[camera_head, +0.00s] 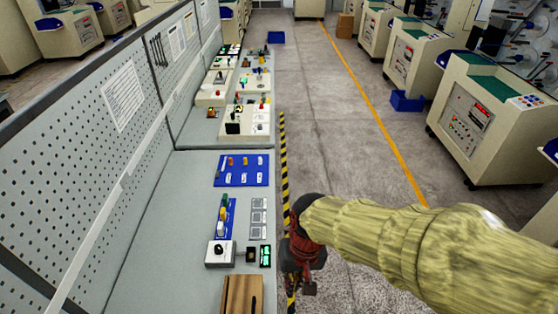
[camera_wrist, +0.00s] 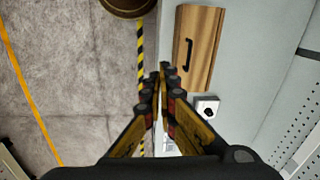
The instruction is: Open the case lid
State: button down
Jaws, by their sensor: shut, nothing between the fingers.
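The wooden case (camera_head: 238,292) lies at the bottom edge of the head view, near the table's aisle-side edge and partly cut off. In the wrist view the case (camera_wrist: 205,48) shows a flat brown wooden lid that looks closed, with a black bar handle (camera_wrist: 187,53) on its side nearer the striped floor line. My gripper (camera_head: 300,285) is beside the table, to the right of the case, over the striped line. Its fingers (camera_wrist: 164,72) are together and empty, apart from the case and its handle.
The grey table (camera_head: 165,220) carries a white switch box (camera_head: 220,253), a blue tray (camera_head: 242,170) and small parts beyond the case. A perforated panel (camera_head: 60,180) stands along the left. The aisle floor (camera_head: 335,130) is clear; machines stand at the right.

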jog(key=s+d+f+t+b, duration=0.2)
jog(key=d+b, duration=0.5)
jog(key=b, duration=0.2)
jog(key=s+d+f+t+h+b, duration=0.1)
jog(key=s+d+f+t+b, duration=0.1)
jog(key=d+b, duration=0.5)
jog(key=shift+d+f+m+t+b, duration=0.25)
jog(key=shift+d+m+t+b, duration=0.15)
jog(key=shift+t+b, duration=0.55)
jog(key=c, duration=2.6)
grip_release()
jog(key=shift+s+d+f+b, duration=0.1)
jog(key=shift+d+f+b, duration=0.3)
jog(key=shift+b, duration=0.3)
jog(key=o, duration=0.4)
